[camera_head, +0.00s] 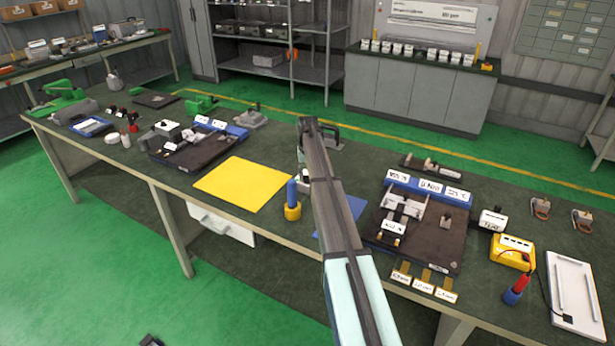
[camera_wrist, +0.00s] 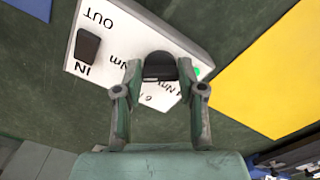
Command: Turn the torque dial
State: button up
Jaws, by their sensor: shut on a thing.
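In the wrist view, a white panel (camera_wrist: 125,32) lies tilted in the picture, with "OUT", "IN" and "Nm" printed on it. A dark round dial (camera_wrist: 160,62) sits at its middle, over a white pointed plate. My gripper (camera_wrist: 160,76) has its two fingers on either side of the dial and is shut on it. A dark rocker switch (camera_wrist: 88,47) is left of the dial, and a small green spot is right of it. In the head view, my arm hides the gripper and the dial; only a small pale part shows beside it.
A yellow mat (camera_head: 243,184) lies left of my arm. A dark tray (camera_head: 420,240) with metal parts is to the right.

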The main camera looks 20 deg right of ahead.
jog(key=n+b, duration=0.2)
jog(key=n, duration=0.3)
jog(key=shift+d+f+n, duration=0.1)
jog(key=shift+n, duration=0.3)
jog(key=n+b, duration=0.1)
jog(key=n, duration=0.3)
jog(key=shift+d+n+b, duration=0.1)
jog(key=shift+n+b, duration=0.25)
jog(key=shift+n, duration=0.05)
jog(key=o, duration=1.1)
jog(key=shift+o, duration=0.2)
notch_tip(320, 180, up, 12)
